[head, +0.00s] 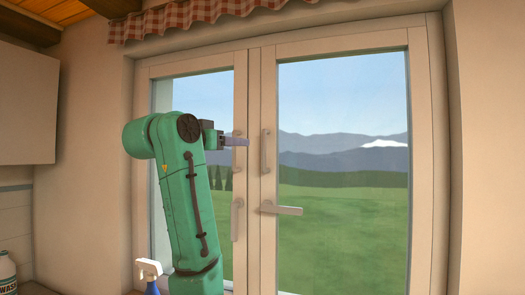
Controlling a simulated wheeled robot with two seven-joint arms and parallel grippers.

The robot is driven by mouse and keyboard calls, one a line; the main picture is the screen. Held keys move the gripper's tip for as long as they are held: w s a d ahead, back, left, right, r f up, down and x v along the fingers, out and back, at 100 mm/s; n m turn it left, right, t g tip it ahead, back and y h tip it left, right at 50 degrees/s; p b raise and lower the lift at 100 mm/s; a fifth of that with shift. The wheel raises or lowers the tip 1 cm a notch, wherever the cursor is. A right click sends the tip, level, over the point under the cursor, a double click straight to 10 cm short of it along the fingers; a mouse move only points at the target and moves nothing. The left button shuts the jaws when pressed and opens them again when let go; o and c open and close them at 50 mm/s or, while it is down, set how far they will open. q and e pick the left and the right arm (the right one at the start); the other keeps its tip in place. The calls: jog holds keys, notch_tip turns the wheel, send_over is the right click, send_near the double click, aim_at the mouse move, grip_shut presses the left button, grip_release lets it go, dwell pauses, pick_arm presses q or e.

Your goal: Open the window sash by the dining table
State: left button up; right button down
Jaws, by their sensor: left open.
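The window has a left sash (241,95) and a right sash (416,140), both upright in the frame. The right sash carries a vertical bar pull (265,152) and a lever handle (283,209) lying level, pointing right. The left sash has a lever handle (237,219) hanging straight down. My left gripper (238,141) is open, its fingers pointing right in front of the left sash's inner edge, left of the bar pull. I cannot tell whether it touches the sash. My right gripper is out of view.
A spray bottle (151,275) stands low in front of the window, beside my left arm. A white bottle (7,274) is at the lower left. A wall cabinet (28,105) hangs at left. A checked curtain valance (190,17) hangs above the window. The dining table is not visible.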

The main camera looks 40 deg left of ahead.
aim_at(263, 146)
pick_arm(q)
jog(key=w+p, duration=0.2)
jog(key=w, duration=0.2)
jog(key=w+a+p, duration=0.1)
jog(key=w+p, duration=0.2)
jog(key=w, duration=0.2)
jog(key=w+p, duration=0.2)
jog(key=w, duration=0.2)
jog(key=shift+w+a+r+p, duration=0.15)
jog(key=shift+w+a+p, duration=0.25)
jog(key=shift+w, duration=0.35)
jog(key=shift+w+f, duration=0.3)
jog(key=shift+f, duration=0.05)
grip_shut()
jog(key=shift+r, duration=0.1)
